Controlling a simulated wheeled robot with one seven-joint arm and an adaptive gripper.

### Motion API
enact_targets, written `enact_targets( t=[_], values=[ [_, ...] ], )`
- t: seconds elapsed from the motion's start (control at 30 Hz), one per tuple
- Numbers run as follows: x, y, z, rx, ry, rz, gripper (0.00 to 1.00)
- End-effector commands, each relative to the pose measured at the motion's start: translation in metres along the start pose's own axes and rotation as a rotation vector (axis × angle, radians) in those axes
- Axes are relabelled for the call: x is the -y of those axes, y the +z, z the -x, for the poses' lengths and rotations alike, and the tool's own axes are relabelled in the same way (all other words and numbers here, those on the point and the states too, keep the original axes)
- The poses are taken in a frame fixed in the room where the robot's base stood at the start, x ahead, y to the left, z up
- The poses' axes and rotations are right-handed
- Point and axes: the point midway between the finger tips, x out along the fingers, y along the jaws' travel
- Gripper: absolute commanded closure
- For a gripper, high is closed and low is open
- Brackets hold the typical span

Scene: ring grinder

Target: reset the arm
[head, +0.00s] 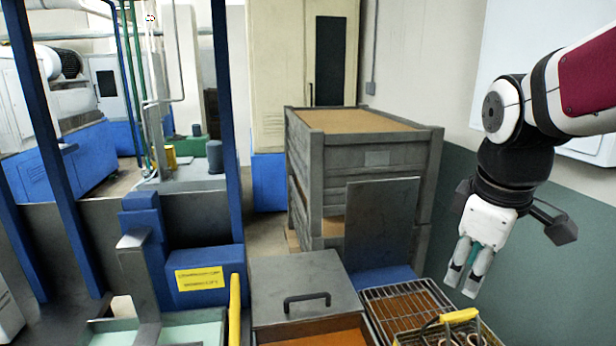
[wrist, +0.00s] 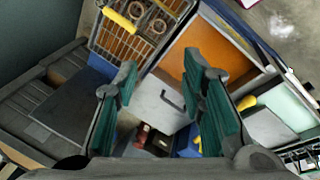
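My gripper (head: 464,283) hangs at the right of the head view, pointing down, with its arm reaching in from the right edge. It is above and beside a wire basket with a yellow handle (head: 459,316). In the wrist view my gripper (wrist: 161,72) has its two green-padded fingers spread wide with nothing between them. The same basket (wrist: 112,40) shows beyond the fingertips at the top, with metal rings (wrist: 150,22) in it. My gripper touches nothing that I can see.
A grey lid with a dark handle (head: 300,285) lies at front centre, beside an orange-floored tray (head: 322,338). Grey stacked crates (head: 365,160) stand behind. A blue machine with a yellow label (head: 200,279) stands left. A wall is close behind my arm at right.

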Motion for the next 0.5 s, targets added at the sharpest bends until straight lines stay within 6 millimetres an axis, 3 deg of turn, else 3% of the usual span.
enact_targets(
  t=[0.1,0.3,0.5],
  values=[
    [0.033,0.011,0.021,-0.059,0.035,-0.203,0.63],
    [0.08,0.033,0.039,-0.17,0.04,-0.538,0.63],
    [0.107,0.047,0.042,-0.243,0.012,-0.748,0.63]
  ],
)
